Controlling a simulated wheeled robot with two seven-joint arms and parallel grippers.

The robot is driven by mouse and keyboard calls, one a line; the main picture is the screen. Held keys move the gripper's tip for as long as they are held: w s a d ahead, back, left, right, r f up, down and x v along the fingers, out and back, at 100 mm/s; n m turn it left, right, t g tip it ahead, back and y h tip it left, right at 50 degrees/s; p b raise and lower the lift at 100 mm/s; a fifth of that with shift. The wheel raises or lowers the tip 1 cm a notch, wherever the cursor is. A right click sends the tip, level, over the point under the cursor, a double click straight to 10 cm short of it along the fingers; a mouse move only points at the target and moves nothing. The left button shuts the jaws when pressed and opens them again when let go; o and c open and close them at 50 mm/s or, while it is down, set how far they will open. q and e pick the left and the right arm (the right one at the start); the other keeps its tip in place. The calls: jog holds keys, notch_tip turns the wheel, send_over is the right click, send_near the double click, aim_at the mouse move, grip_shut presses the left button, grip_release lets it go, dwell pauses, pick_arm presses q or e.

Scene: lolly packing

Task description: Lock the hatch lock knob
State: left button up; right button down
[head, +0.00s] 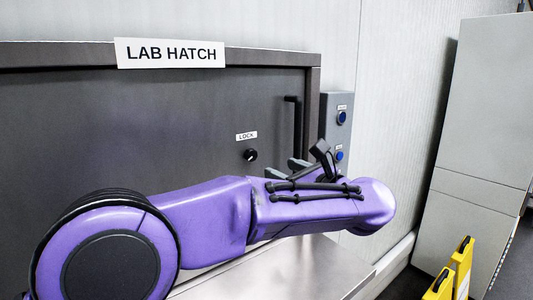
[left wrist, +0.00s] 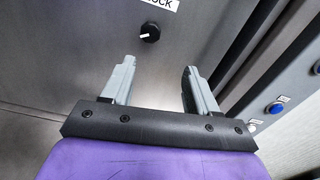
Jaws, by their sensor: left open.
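The lock knob (head: 250,155) is a small round black knob on the dark hatch door (head: 120,130), under a white LOCK label (head: 246,135). In the left wrist view the knob (left wrist: 149,32) shows a white pointer mark, lying roughly sideways and slightly tilted. My left gripper (left wrist: 158,72) is open and empty, its two grey fingers pointing toward the door. The knob sits ahead of the fingertips, nearer the left finger's side, and apart from them. In the head view the left gripper (head: 298,165) is partly hidden by my purple arm, to the right of the knob. My right gripper does not show.
A vertical black handle (head: 292,122) stands right of the knob. A grey box with blue buttons (head: 342,118) is on the wall beside the hatch. A metal ledge (head: 290,272) runs below. Yellow stands (head: 461,266) and a grey cabinet (head: 480,130) are at right.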

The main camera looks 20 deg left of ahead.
aim_at(253, 157)
pick_arm(q)
jog(key=w+a+p, duration=0.1)
jog(key=a, duration=0.1)
jog(key=w+a+p, duration=0.1)
jog(key=a, duration=0.2)
jog(key=w+a+r+p, duration=0.1)
jog(key=a, duration=0.2)
jog(key=shift+w+a, duration=0.15)
jog(key=shift+w, duration=0.25)
jog(key=shift+s, duration=0.1)
jog(key=c, duration=0.4)
jog(key=shift+f, duration=0.1)
jog(key=c, duration=0.6)
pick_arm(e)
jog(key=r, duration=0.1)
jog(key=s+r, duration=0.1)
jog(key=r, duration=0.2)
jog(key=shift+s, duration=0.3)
